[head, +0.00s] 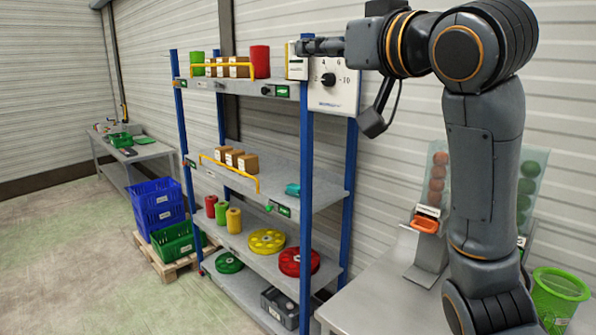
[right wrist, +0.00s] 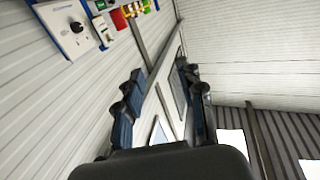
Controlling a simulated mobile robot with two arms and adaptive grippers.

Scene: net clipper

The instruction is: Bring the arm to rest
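My right arm rises on the right of the head view, bends at the top and reaches left. Its gripper (head: 318,46) is seen from the side there, in front of the wall and the white dial box (head: 336,94). In the right wrist view the two fingers of the right gripper (right wrist: 162,88) stand well apart with nothing between them; only wall and roof show beyond. The dial box also shows at the top left of the right wrist view (right wrist: 66,28). My left gripper is in neither view.
A blue-post shelf rack (head: 270,168) stands close by, holding spools, boxes and coloured discs. A table (head: 378,300) with a sloped dispenser (head: 432,240) and green basket (head: 556,296) is at right. The floor at far left is free.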

